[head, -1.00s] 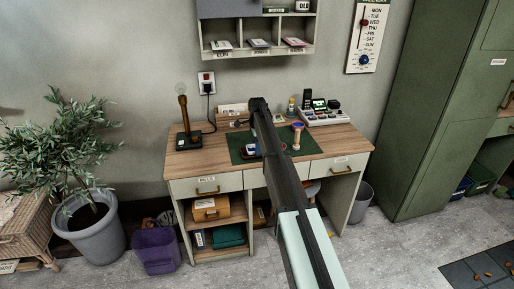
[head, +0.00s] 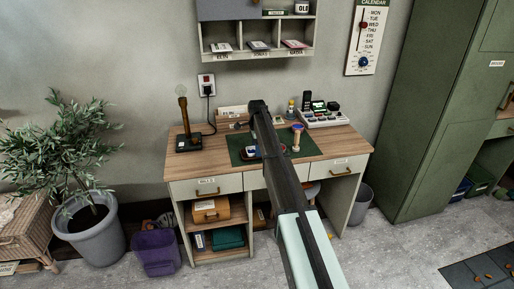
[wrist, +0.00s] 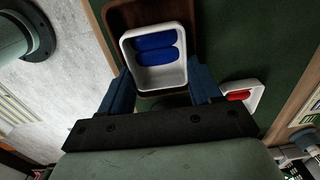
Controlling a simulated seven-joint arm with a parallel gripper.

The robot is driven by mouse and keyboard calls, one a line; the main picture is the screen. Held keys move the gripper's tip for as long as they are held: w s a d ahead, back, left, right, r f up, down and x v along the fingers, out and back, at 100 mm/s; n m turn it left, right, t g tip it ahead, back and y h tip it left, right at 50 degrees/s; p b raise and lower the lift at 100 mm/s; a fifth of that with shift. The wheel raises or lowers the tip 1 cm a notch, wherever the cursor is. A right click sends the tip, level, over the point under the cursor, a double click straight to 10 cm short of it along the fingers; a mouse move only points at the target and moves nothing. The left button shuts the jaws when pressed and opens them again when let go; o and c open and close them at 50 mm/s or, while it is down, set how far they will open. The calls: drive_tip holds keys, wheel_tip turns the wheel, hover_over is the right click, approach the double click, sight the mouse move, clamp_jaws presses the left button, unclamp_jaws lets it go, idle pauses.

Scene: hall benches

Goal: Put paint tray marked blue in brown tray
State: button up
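The paint tray marked blue is a small white tray (wrist: 158,82) with two blue paint pads inside, in the middle of the wrist view. My gripper (wrist: 160,68) has its blue fingers on either side of the tray, against its walls. The brown tray (wrist: 112,18) lies directly behind and below it, its rim showing around the white tray. I cannot tell whether the white tray touches its floor. In the head view my arm hides most of this spot; only a bit of white and blue shows left of the arm.
A second white tray with red paint (wrist: 240,96) sits right of my gripper. A green mat (head: 240,146) covers the desk's middle. A lamp (head: 185,120) stands left, a wooden spool-shaped thing (head: 297,137) right of my arm, and a device (head: 322,115) back right.

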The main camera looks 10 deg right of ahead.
drive_tip(key=shift+o, duration=1.3)
drive_tip(key=shift+s+f, duration=0.2)
drive_tip(key=shift+f, duration=0.7)
wheel_tip(320, 180, up, 13)
drive_tip(key=shift+w, duration=0.25)
